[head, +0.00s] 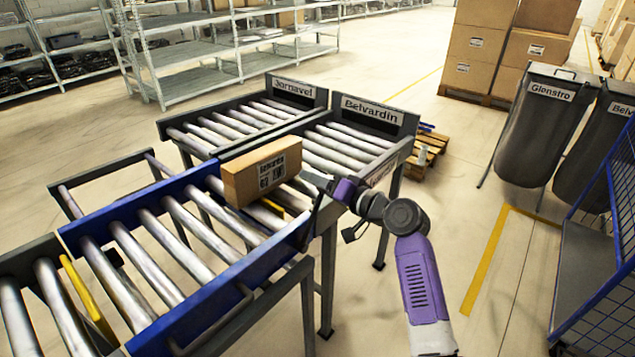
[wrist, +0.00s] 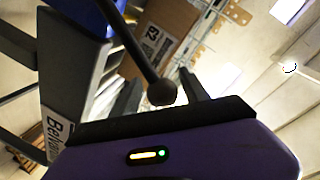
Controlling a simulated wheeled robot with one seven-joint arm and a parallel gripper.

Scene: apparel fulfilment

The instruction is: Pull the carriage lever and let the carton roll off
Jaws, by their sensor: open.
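The blue roller carriage (head: 218,277) stands in front of the outfeed lanes, its far end close to the Belvardin lane (head: 378,114). A brown labelled carton (head: 262,170) sits upright on the carriage's far end; it also shows in the wrist view (wrist: 172,22). A yellow piece (head: 272,206) shows beside the carton's base. My gripper (head: 319,184) is at the carriage's right side, just right of the carton. In the wrist view, the dark lever with a round knob (wrist: 162,92) reaches between my open fingers (wrist: 160,94). I cannot tell if they touch it.
The Jornavel lane (head: 293,88) lies left of the Belvardin lane; both look empty. A grey conveyor with a yellow bar (head: 87,300) is at lower left. A pallet (head: 430,148), dark bins (head: 533,125) and a blue cage (head: 605,290) stand to the right.

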